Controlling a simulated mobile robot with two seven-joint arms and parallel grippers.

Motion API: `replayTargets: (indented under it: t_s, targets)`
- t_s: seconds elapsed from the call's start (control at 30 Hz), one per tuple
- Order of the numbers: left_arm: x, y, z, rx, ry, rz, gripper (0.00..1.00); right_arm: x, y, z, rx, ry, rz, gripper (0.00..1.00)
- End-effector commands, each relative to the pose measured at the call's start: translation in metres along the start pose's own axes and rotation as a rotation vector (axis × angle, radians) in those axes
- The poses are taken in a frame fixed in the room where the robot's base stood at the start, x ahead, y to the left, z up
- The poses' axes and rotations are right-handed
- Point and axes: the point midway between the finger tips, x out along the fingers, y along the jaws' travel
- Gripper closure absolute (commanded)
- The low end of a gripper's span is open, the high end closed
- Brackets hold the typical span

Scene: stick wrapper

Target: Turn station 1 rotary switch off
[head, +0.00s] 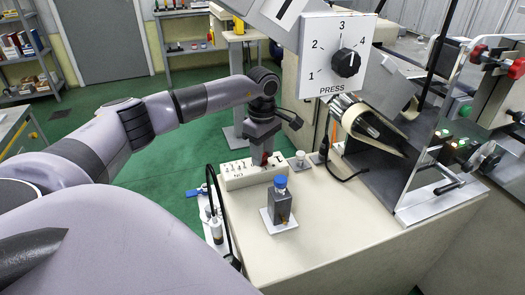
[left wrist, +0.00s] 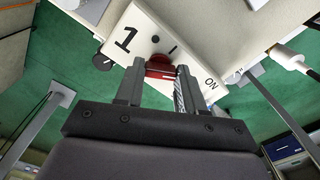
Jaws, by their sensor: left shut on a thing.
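The station 1 rotary switch has a red knob (left wrist: 160,66) on a white panel (left wrist: 140,32) marked "1" and "ON" in the left wrist view. My left gripper (head: 264,158) reaches down onto the right part of this box. In the left wrist view, the fingers of the left gripper (left wrist: 158,74) are on either side of the red knob and shut on it. The knob is partly hidden by the fingers. My right gripper is not in view.
A grey box with a blue cap (head: 281,203) stands in front of the switch box. A white PRESS dial panel (head: 334,55) with a black knob hangs above right. Machinery with a clear panel (head: 425,165) is at right. The front cabinet top (head: 335,225) is clear.

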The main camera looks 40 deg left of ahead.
Motion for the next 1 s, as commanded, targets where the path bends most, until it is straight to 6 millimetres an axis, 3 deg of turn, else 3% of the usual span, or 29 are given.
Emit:
replayTargets:
  t_s: [0.5, 1.0]
  targets:
    - [-0.0012, 0.0008, 0.0008, 0.399, -0.004, 0.004, 0.92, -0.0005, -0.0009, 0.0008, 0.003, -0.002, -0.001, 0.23]
    - [-0.0012, 0.0007, 0.0009, 0.513, -0.004, 0.003, 0.92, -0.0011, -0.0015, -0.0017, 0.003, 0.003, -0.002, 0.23]
